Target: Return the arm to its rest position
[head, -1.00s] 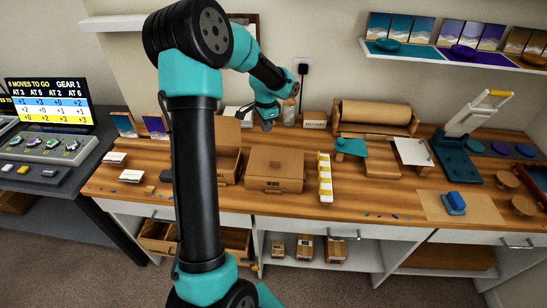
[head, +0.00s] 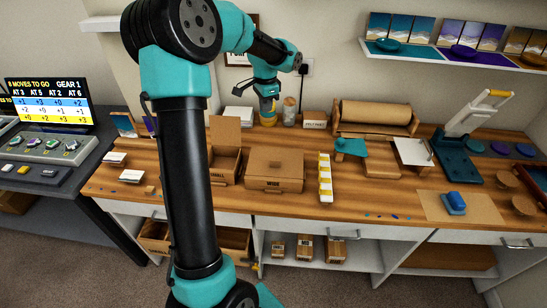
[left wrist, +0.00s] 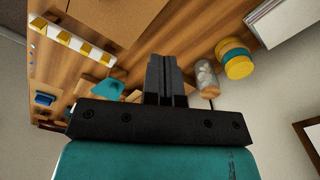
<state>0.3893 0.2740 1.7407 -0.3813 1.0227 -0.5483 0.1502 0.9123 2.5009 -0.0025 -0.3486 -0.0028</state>
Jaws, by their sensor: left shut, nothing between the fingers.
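My left arm (head: 187,170), teal and black, stands in front of the bench in the head view and bends over toward the wall. My left gripper (head: 270,99) hangs at the back of the bench, near the yellow and teal containers (head: 267,117) and a clear jar (head: 290,109). In the left wrist view its dark fingers (left wrist: 167,72) are together with nothing between them. The clear jar (left wrist: 205,77) and the yellow and teal containers (left wrist: 236,60) lie to the right of the fingertips there, apart from them. My right gripper does not show.
The wooden bench (head: 350,207) holds an open box (head: 225,163), a closed box (head: 274,170), a white and yellow strip (head: 325,178), a paper roll (head: 376,113) and a teal press (head: 457,158). A shelf (head: 450,56) hangs at upper right. A screen (head: 50,103) stands left.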

